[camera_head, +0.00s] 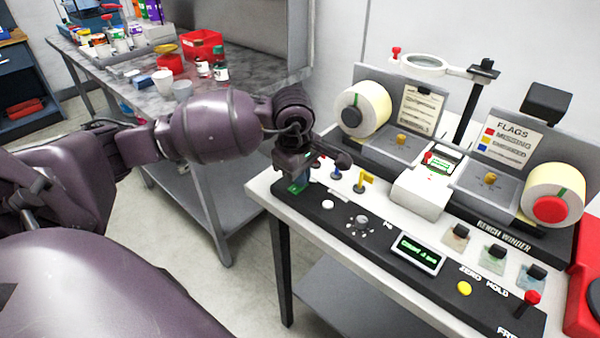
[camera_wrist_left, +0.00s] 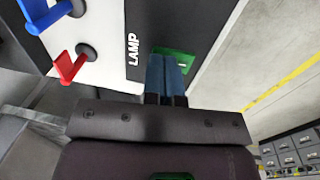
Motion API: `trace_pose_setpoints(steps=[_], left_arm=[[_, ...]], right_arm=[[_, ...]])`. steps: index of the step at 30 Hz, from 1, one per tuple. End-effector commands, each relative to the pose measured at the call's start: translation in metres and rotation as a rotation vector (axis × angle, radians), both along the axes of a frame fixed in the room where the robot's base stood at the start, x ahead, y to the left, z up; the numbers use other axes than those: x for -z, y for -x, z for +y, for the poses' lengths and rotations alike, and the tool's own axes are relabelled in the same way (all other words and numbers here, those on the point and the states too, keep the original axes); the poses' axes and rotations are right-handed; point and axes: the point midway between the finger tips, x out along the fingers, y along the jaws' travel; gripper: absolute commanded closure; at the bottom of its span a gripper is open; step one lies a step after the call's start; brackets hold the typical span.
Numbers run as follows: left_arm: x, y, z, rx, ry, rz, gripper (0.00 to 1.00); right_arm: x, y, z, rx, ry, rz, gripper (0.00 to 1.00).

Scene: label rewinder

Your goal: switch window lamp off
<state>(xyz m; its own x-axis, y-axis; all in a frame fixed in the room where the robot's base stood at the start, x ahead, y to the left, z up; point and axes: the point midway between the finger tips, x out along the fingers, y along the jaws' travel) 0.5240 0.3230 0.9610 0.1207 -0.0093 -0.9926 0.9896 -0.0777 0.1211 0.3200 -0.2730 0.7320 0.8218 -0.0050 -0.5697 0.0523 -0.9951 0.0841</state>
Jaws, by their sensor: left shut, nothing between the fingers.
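The window lamp switch appears to be the green part (camera_wrist_left: 178,52) beside the printed word LAMP (camera_wrist_left: 132,58) in the left wrist view. In the head view a green part (camera_head: 298,188) shows at the left end of the black control strip. My left gripper (camera_head: 297,178) is shut and empty, pointing down at this green part. In the left wrist view the blue fingertips (camera_wrist_left: 168,65) overlap the green part and hide much of it. I cannot tell whether they touch it or which way the switch is set. My right gripper is not in view.
Close by stand a blue lever (camera_head: 336,173), a yellow lever (camera_head: 363,181) and, in the left wrist view, a red lever (camera_wrist_left: 68,67). A knob (camera_head: 362,224), a lit display (camera_head: 417,253) and label rolls (camera_head: 365,108) are further right. A cluttered side bench (camera_head: 140,100) stands behind my left arm.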

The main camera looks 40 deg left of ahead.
Motion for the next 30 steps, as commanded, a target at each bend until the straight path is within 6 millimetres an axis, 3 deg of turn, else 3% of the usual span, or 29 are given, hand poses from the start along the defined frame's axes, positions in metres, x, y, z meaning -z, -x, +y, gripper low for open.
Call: trace_pose_setpoints(steps=[7, 30], left_arm=[[0.01, -0.003, 0.0, 0.001, -0.002, 0.004, 1.0], [0.004, 0.015, 0.001, 0.001, -0.001, 0.008, 1.0]], right_arm=[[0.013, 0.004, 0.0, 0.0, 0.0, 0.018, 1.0], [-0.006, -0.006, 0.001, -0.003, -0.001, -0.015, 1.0]])
